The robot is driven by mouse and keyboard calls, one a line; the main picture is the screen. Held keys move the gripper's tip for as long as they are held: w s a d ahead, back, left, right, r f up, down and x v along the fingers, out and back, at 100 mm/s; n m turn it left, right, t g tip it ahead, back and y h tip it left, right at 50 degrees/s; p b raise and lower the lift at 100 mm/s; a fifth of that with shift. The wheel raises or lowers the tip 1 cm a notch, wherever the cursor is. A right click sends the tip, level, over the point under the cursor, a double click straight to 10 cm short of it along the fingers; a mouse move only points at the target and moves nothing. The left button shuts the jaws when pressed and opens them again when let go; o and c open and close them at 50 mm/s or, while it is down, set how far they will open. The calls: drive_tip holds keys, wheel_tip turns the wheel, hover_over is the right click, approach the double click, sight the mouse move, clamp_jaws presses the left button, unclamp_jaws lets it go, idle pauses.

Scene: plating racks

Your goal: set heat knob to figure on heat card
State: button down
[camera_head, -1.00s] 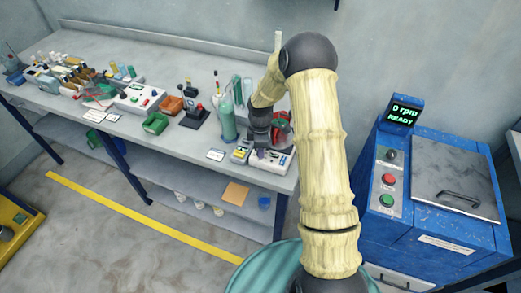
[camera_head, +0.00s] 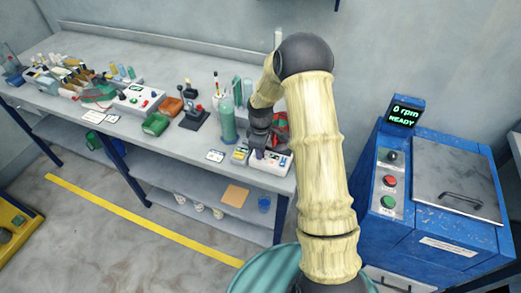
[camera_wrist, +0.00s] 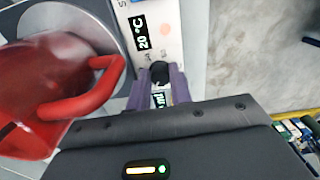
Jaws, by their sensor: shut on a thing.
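The heat knob (camera_wrist: 158,70) is a small black knob on the pale front panel of the hotplate (camera_wrist: 170,20). My gripper (camera_wrist: 160,80) has its two purple fingers shut on the knob, one on each side. A dark display (camera_wrist: 140,32) beside the knob reads 20 °C. A second display (camera_wrist: 158,101) shows partly between the fingers. In the head view the hotplate (camera_head: 277,166) stands at the bench's right end, with my gripper (camera_head: 257,153) at its front. A white card (camera_head: 215,156) lies left of it; its print is too small to read.
A red vessel (camera_wrist: 60,90) with a thick handle sits on the round plate (camera_wrist: 70,18), close to my fingers. A green bottle (camera_head: 228,122) stands left of my wrist. A blue machine (camera_head: 430,240) reading 0 rpm READY stands right of the bench.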

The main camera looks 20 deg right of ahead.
drive_tip(key=c, duration=1.3)
unclamp_jaws()
drive_tip(key=shift+w+r, duration=0.15)
drive_tip(key=shift+o, duration=0.2)
drive_tip(key=shift+n, duration=0.3)
